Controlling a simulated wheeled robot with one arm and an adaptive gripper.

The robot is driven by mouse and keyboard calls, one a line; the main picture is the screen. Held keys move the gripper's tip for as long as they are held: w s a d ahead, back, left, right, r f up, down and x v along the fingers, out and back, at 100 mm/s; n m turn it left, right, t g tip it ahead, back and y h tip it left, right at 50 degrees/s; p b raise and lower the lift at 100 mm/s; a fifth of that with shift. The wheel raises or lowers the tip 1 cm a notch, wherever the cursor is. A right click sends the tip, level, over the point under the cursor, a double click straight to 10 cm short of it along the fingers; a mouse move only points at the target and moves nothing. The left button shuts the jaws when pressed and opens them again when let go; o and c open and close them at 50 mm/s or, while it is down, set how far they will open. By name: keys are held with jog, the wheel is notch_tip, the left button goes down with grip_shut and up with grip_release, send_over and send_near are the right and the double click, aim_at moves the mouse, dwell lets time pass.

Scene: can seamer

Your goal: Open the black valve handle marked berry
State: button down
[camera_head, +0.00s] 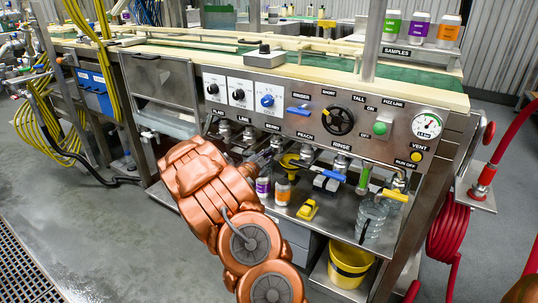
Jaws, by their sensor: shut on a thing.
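The berry label (275,127) is on the front of the steel panel, between the lime and peach labels. My gripper (266,156) is below that label, at the row of valves. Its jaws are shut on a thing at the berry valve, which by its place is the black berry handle. The gripper covers most of that handle, so its angle cannot be told. A yellow handle (290,161) is just to the right of the jaws, and a blue handle (333,174) is further right.
Small cans, one purple (263,186) and one orange (282,189), stand on the shelf below the jaws. A yellow object (308,209) lies right of them. Clear cups (371,216) stand at the shelf's right end. A yellow bucket (349,265) is underneath.

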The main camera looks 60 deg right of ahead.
jog(key=shift+n+p, duration=0.4)
jog(key=shift+p, duration=0.15)
jog(key=n+p, duration=0.1)
jog(key=p, duration=0.1)
jog(key=n+p, duration=0.1)
jog(key=p, duration=0.1)
jog(key=shift+r+n, duration=0.25)
jog(key=shift+n, duration=0.05)
jog(key=n+p, duration=0.3)
jog(key=shift+p, duration=0.35)
jog(key=shift+f+n+p, duration=0.1)
jog(key=shift+n+p, duration=1.1)
jog(key=shift+w+f, duration=0.1)
jog(key=c, duration=1.2)
grip_release()
jog(key=shift+a, duration=0.1)
